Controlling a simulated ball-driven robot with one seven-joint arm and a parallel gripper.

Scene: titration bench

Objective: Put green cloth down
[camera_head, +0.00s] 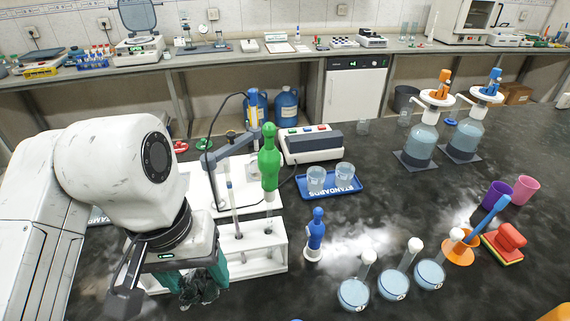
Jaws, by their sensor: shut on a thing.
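My gripper (197,294) is at the lower left, pointing down, with its dark fingers shut on a dark green cloth (221,265). The cloth hangs in folds on both sides of the fingers. The gripper and cloth are just left of a white test-tube rack (268,262) and overlap its left end in this view. I cannot tell whether the cloth touches the bench or the rack. My arm hides the bench behind and to the left of the gripper.
Several round flasks (391,283) stand at the front right. A blue tray (345,187) holds two beakers. Black bench (440,215) is clear around centre right.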

